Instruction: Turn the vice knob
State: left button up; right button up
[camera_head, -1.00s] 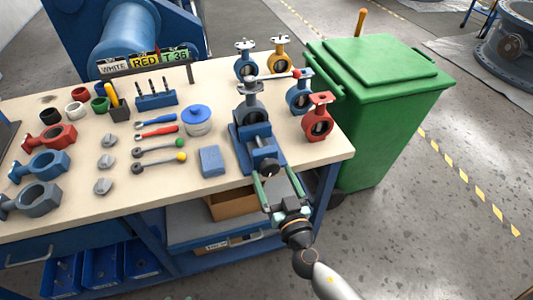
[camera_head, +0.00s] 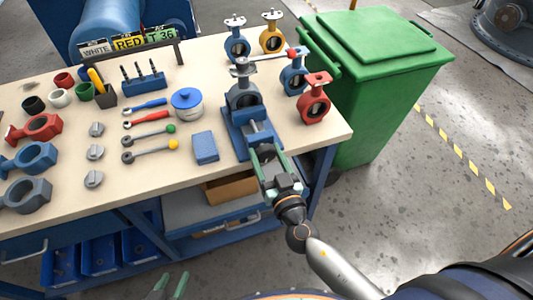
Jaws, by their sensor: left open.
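The blue vice (camera_head: 238,140) stands at the front right of the workbench and holds a dark grey butterfly valve (camera_head: 242,95) upright. A grey lever with a red end lies across the top of this valve. The vice knob is at the vice's front end, mostly hidden by my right gripper. My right gripper (camera_head: 267,157) comes in from the lower right, its green-edged fingers apart on either side of the vice's front end. Whether they touch the knob cannot be seen. My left gripper (camera_head: 167,286) shows only its green fingertips at the bottom edge, apart and empty, away from the bench.
Blue, yellow and red valves stand around the vice. A blue block (camera_head: 205,147), a blue-lidded pot (camera_head: 187,103) and several levers lie to its left. A green bin (camera_head: 380,60) stands close to the bench's right side. The floor at right is open.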

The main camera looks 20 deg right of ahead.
jog(key=c, duration=0.9)
pick_arm(q)
jog(key=shift+w+r, duration=0.1)
jog(key=shift+w, duration=0.2)
pick_arm(e)
jog(key=shift+o, duration=0.2)
pick_arm(q)
jog(key=shift+f, duration=0.2)
pick_arm(e)
jog(key=shift+n, duration=0.4)
